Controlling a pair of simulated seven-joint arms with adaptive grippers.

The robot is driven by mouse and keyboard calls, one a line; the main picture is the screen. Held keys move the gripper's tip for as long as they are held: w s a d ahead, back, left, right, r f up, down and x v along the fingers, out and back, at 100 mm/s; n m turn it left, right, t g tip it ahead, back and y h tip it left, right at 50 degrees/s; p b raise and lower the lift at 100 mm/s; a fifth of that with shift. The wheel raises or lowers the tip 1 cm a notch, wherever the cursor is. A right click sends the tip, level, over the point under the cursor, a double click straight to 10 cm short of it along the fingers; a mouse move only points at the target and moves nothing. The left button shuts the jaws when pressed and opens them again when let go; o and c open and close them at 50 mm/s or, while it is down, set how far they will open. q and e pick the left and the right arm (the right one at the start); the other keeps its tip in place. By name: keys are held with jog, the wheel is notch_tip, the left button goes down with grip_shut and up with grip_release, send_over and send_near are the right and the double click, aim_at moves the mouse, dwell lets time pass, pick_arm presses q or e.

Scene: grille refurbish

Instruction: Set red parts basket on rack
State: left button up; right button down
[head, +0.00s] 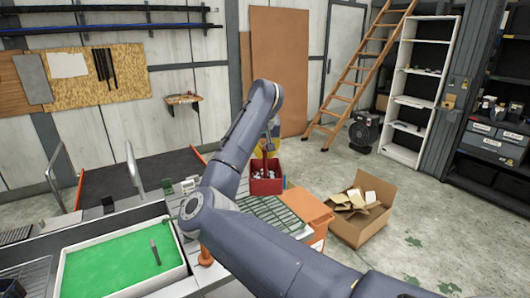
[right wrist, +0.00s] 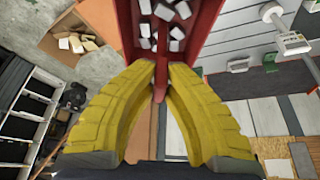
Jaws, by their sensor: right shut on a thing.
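The red parts basket (head: 266,186) hangs below my right gripper (head: 268,148) in the head view, beyond the green slatted grille. In the right wrist view, the yellow fingers of my right gripper (right wrist: 160,88) are closed on the narrow red handle of the basket (right wrist: 206,22). Several pale grey parts lie inside it. The white open-shelved rack (head: 408,100) stands against the wall at the right, apart from the basket. My right forearm covers some of the bench. My left gripper is not in view.
A green slatted grille (head: 268,211) lies on the bench near an orange box (head: 312,212). An open cardboard box (head: 362,232) sits on the floor at right. A green-floored tray (head: 110,262) is at left. A wooden ladder (head: 352,82) leans beside a black fan (head: 364,132).

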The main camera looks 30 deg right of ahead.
jog(key=shift+f, duration=6.85)
grip_release()
dwell(0.8)
